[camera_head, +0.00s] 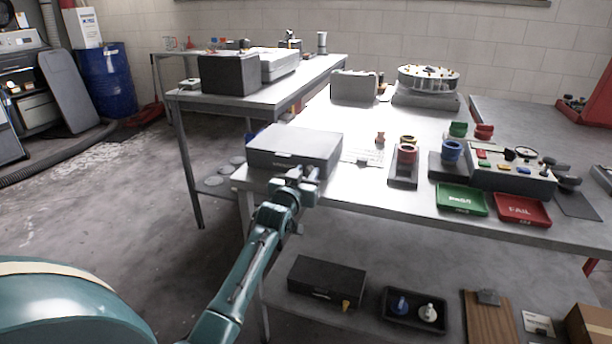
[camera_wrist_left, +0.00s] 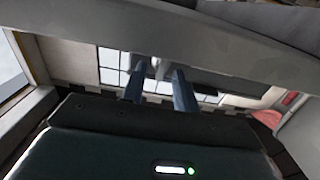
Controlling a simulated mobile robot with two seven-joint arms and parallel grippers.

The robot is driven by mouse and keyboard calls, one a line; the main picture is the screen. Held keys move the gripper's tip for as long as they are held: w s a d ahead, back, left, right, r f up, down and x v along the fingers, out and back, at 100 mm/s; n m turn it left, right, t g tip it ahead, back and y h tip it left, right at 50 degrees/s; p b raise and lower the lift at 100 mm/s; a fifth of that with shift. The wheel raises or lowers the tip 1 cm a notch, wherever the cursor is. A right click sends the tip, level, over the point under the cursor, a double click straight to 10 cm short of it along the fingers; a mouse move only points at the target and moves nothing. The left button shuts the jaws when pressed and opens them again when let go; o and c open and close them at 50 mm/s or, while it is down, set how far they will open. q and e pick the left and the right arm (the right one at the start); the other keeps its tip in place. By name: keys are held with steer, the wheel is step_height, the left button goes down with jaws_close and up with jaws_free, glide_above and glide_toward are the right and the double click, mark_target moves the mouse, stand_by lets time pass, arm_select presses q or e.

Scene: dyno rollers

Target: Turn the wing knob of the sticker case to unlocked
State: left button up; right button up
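A flat grey case (camera_head: 295,146) lies closed at the left front corner of the table; I take it for the sticker case. In the left wrist view the two dark fingers (camera_wrist_left: 158,90) stand apart, pointing at the case front (camera_wrist_left: 205,78). A small light knob (camera_wrist_left: 157,68) shows between the fingertips, with a gap seen on both sides. I cannot read its lock position. My right gripper is not in view.
A black case (camera_head: 327,279) with a yellow knob and a tray (camera_head: 415,311) sit on the lower shelf. A red ring stand (camera_head: 405,167), a green tray (camera_head: 462,199) and a red tray (camera_head: 522,209) are to the right. The front tabletop between is partly clear.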

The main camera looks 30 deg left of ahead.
arm_select(q)
steer(key=shift+w, duration=0.25)
steer(key=shift+c, duration=0.4)
jaws_close()
